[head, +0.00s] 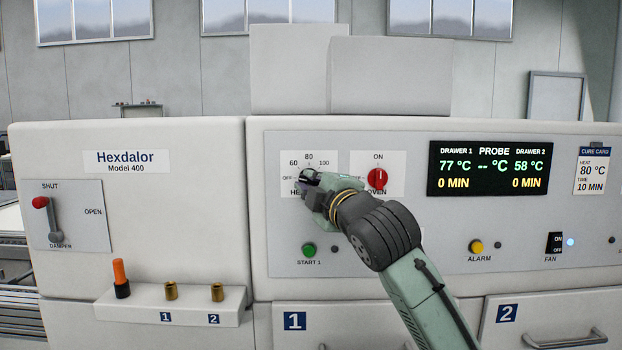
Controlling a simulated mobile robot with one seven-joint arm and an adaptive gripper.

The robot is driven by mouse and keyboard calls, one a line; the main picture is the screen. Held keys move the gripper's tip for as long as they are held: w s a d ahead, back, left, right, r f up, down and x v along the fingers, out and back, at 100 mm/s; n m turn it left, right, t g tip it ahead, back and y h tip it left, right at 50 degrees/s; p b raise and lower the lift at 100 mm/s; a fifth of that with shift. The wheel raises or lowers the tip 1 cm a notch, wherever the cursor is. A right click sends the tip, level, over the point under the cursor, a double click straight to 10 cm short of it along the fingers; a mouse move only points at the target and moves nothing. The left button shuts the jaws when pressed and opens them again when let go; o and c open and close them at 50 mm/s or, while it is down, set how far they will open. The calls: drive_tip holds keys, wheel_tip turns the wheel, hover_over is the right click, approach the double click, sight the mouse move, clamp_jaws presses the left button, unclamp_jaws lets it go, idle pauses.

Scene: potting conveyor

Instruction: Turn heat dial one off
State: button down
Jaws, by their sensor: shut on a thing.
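Heat dial one is almost wholly hidden behind my gripper (311,181). Its white scale plate (309,156) shows the marks OFF, 60, 80 and 100, and the start of a HEAT label below. My gripper reaches in from the lower right and is shut on the dial at the panel. A small dark piece shows at the fingertips, but I cannot tell which mark the dial points to.
Right of my gripper is the red oven knob (377,179), upright at ON. The green START 1 button (309,250) lies below. The display (490,170) reads 77 °C for drawer 1. A damper lever (47,215) is at left.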

drive_tip(key=shift+n+g+p, duration=0.4)
drive_tip(key=shift+n+g, duration=0.1)
drive_tip(key=shift+n, duration=0.7)
drive_tip(key=c, duration=1.6)
unclamp_jaws()
drive_tip(key=shift+c, duration=0.2)
drive_tip(key=v, duration=1.2)
drive_tip(key=shift+r, duration=0.1)
